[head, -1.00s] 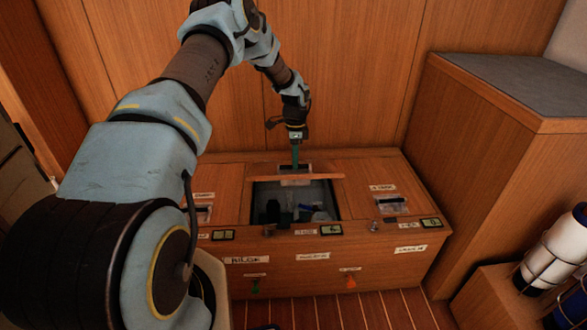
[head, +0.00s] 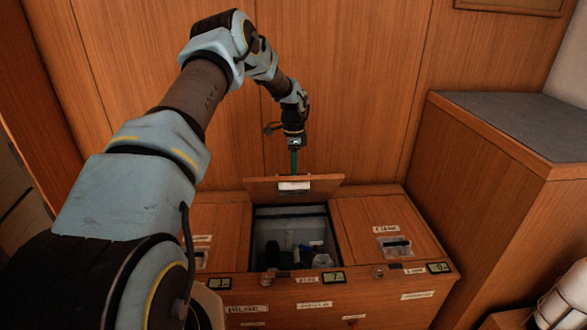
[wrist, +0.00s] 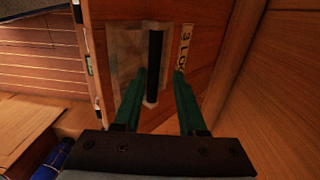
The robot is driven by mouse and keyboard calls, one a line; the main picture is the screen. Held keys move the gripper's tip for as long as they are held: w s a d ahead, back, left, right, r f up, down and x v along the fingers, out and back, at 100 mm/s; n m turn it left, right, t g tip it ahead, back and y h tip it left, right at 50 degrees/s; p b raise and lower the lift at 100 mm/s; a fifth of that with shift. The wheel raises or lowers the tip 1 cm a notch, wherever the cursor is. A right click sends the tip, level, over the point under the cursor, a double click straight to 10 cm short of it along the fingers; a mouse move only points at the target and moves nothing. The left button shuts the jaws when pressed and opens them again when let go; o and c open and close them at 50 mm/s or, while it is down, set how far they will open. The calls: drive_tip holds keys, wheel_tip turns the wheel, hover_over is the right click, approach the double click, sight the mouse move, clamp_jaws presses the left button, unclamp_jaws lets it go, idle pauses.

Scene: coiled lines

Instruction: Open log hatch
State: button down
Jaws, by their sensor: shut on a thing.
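The log hatch lid (head: 319,187) is the middle lid of the wooden bench. It is tilted up at the back of its opening, with its underside towards me. My gripper (head: 294,172) is above and behind the lid, its fingertips partly hidden by it. In the wrist view, the green fingers of my gripper (wrist: 160,73) lie on both sides of the black bar handle (wrist: 155,55), shut on it. The handle sits in a pale recess beside a label (wrist: 185,45) that seems to read "3 LOG". Dark and pale items (head: 300,257) lie in the open compartment.
The right lid (head: 375,220) and left lid (head: 220,225) lie closed on either side. Small displays (head: 334,277) line the bench's front edge. A tall wooden cabinet (head: 490,190) stands close on the right, and a panelled wall (head: 345,90) rises behind.

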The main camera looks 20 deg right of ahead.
drive_tip(key=shift+w+a+f, duration=0.3)
drive_tip(key=shift+w+f, duration=0.05)
drive_tip(key=shift+f, duration=0.3)
drive_tip(key=c, duration=0.9)
unclamp_jaws()
drive_tip(key=shift+o, duration=0.4)
drive_tip(key=shift+w+d+f, duration=0.1)
drive_tip(key=shift+w+f, duration=0.05)
drive_tip(key=shift+f, duration=0.15)
drive_tip(key=shift+r, duration=0.15)
drive_tip(key=shift+d+r, duration=0.2)
drive_tip(key=shift+r, duration=0.2)
wheel_tip(320, 180, up, 10)
drive_tip(key=shift+w+r, duration=0.15)
drive_tip(key=shift+r, duration=0.1)
